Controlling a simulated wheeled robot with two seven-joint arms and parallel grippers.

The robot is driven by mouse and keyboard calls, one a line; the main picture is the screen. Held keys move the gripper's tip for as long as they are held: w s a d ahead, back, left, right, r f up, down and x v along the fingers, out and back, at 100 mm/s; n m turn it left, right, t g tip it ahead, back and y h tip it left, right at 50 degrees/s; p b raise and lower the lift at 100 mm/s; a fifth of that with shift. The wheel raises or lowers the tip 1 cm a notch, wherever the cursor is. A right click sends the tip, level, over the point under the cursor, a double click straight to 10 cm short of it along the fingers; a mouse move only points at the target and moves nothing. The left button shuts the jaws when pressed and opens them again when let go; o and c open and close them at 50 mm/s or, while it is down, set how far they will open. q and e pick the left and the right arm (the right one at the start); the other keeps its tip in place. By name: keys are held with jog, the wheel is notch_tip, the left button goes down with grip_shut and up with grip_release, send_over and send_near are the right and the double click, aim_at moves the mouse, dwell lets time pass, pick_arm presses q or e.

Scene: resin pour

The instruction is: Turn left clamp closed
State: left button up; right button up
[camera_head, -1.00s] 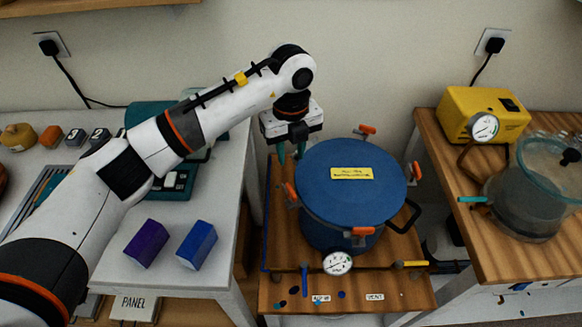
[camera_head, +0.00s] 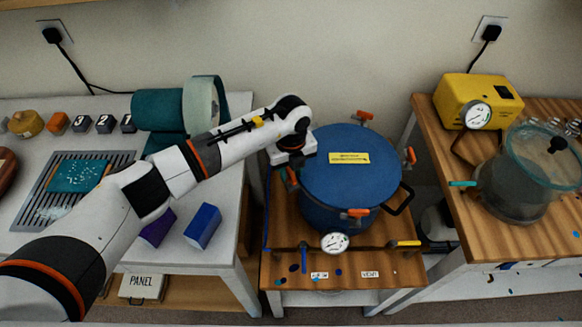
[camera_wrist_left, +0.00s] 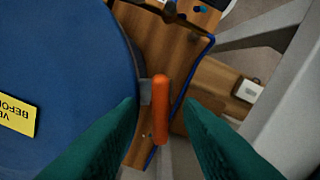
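The blue pressure pot (camera_head: 345,185) with a yellow label stands on a small wooden-topped stand. Orange clamps sit around its lid: back (camera_head: 362,116), right (camera_head: 410,156), front (camera_head: 355,213) and left (camera_head: 291,177). My left gripper (camera_head: 293,166) is at the pot's left side, its fingers mostly hidden in the head view. In the left wrist view, the left clamp's orange handle (camera_wrist_left: 161,108) lies between the two teal fingertips (camera_wrist_left: 162,108), which are spread apart and show gaps beside it. The blue lid (camera_wrist_left: 65,70) fills the left there. My right gripper is not in view.
A gauge (camera_head: 334,242), a blue valve handle (camera_head: 304,257) and a yellow one (camera_head: 405,243) are at the pot's front. The left table (camera_head: 225,225) and right wooden table (camera_head: 440,150) flank the stand. A yellow pump (camera_head: 478,98) stands at right.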

pick_arm(q)
jog(key=shift+c, duration=0.2)
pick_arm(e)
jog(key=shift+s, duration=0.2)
pick_arm(q)
grip_shut()
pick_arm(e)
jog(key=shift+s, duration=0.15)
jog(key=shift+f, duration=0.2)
pick_arm(q)
jog(key=shift+f+m+b, duration=0.15)
jog(key=shift+m+b, duration=0.65)
jog(key=shift+b, duration=0.25)
jog(key=m+b, duration=1.1)
jog(key=b, duration=0.2)
jog(key=shift+m, duration=0.3)
jog(key=shift+m+b, duration=1.95)
jog(key=shift+m, duration=0.35)
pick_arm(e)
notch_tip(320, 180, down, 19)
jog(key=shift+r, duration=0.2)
pick_arm(q)
jog(key=shift+r, duration=0.2)
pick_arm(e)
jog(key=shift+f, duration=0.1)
